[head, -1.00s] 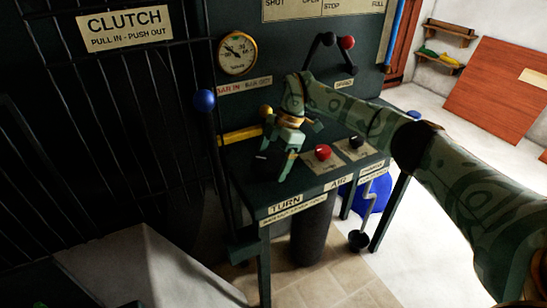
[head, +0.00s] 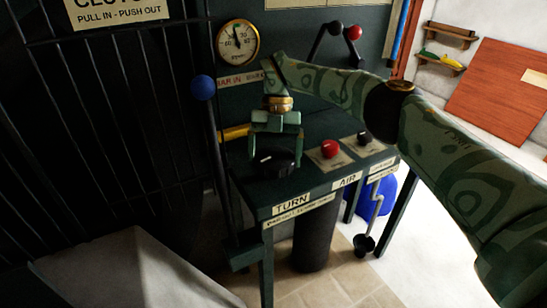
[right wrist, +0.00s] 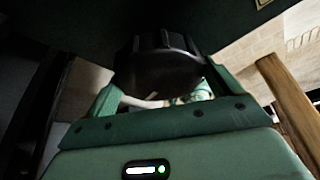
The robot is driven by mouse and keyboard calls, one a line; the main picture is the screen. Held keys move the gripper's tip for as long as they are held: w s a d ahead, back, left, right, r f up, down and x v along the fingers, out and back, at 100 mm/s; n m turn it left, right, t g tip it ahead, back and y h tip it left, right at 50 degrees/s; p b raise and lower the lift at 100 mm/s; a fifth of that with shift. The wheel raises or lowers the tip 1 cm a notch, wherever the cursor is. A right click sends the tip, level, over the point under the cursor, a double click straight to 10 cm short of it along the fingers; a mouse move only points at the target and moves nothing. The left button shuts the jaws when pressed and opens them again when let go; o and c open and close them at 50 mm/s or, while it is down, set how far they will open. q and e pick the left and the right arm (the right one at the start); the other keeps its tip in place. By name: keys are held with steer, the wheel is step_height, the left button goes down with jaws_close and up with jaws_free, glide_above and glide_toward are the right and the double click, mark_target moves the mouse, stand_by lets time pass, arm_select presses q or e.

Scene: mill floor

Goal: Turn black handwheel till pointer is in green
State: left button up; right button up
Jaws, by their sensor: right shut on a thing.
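The black handwheel (head: 268,170) is a low round knob on the dark green table, above the TURN label. A pale mark shows on its top. My right gripper (head: 276,155) comes down on it from above and is shut on it, one finger on each side. The right wrist view shows the black handwheel (right wrist: 160,65) between the two green fingers. The round gauge (head: 238,43) with a brass rim hangs on the panel behind. My left gripper is not in view.
A red knob (head: 330,149) and a smaller black knob (head: 364,137) sit to the right on the table. A blue-ball lever (head: 203,88) stands at its left, near black bars. A red-ball lever (head: 353,33) is on the panel. A crank (head: 364,244) hangs at the right.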

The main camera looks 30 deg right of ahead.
steer(key=shift+w+f+n, duration=0.1)
steer(key=shift+n, duration=0.3)
steer(key=shift+n+h+b, duration=0.3)
steer(key=shift+n+h, duration=0.3)
steer(key=shift+n, duration=0.5)
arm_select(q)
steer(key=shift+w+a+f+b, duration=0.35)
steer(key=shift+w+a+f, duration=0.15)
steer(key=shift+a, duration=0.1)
arm_select(e)
steer(key=shift+a+n+g, duration=0.1)
steer(key=shift+n+g, duration=0.2)
steer(key=shift+n, duration=0.1)
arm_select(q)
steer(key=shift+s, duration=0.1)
arm_select(e)
steer(key=o, duration=0.7)
